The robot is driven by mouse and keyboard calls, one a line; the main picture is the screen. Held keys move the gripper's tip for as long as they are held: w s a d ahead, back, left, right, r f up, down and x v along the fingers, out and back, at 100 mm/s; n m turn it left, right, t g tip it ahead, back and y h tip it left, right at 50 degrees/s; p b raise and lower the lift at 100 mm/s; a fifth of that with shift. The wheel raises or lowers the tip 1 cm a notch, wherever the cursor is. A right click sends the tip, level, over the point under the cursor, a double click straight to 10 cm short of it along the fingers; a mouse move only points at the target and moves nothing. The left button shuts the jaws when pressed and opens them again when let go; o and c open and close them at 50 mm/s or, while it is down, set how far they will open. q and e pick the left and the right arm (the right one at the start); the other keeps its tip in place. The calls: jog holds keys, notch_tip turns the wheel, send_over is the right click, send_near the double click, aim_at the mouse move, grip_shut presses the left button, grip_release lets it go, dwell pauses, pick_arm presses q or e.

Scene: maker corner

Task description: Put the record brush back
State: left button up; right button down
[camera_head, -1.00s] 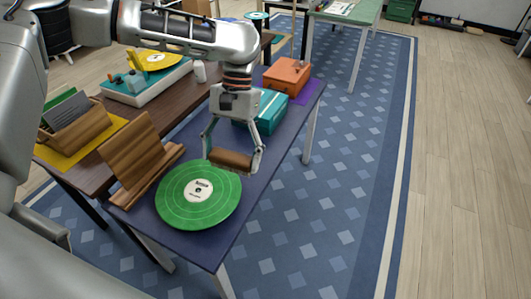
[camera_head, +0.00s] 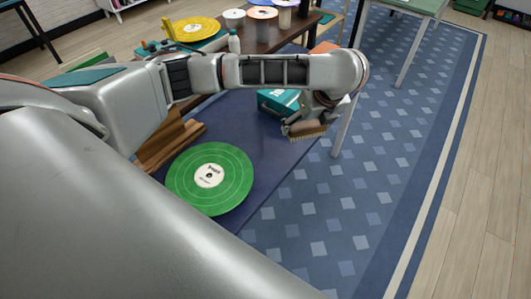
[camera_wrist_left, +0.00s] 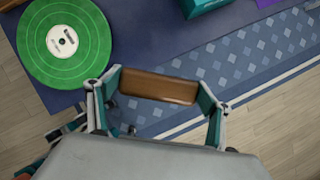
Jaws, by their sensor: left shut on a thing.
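The record brush (camera_head: 308,133) has a brown wooden back and pale bristles. My left gripper (camera_head: 306,128) is shut on it and holds it near the right edge of the dark blue table, beside the teal box. In the left wrist view the brush (camera_wrist_left: 158,86) lies crosswise between the two fingers, with the rug behind it. The green record (camera_head: 209,178) lies flat on the table, to the left of the brush; it also shows in the left wrist view (camera_wrist_left: 64,42). My right gripper is not in view.
A teal box (camera_head: 278,101) stands on the table just behind my left gripper, partly hidden by my arm. A wooden stand (camera_head: 170,141) is left of the record. The yellow record (camera_head: 196,29) sits on a player at the back. Bare tabletop lies right of the green record.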

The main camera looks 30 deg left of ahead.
pick_arm(q)
jog(key=w+a+f+m+t+h, duration=0.1)
jog(key=a+m, duration=0.2)
jog(key=a, duration=0.5)
jog(key=w+a+f+m+h, duration=0.1)
jog(key=w+a+f+m, duration=0.15)
jog(key=a, duration=0.55)
jog(key=shift+m, duration=0.45)
jog(key=f, duration=1.4)
jog(key=shift+s+d+f, duration=0.2)
jog(key=shift+s+d, duration=0.05)
jog(key=shift+s, duration=0.1)
notch_tip(320, 180, down, 3)
jog(key=shift+f, duration=0.5)
jog(key=o, duration=1.1)
jog(key=shift+c, duration=0.2)
jog(key=shift+r, duration=0.1)
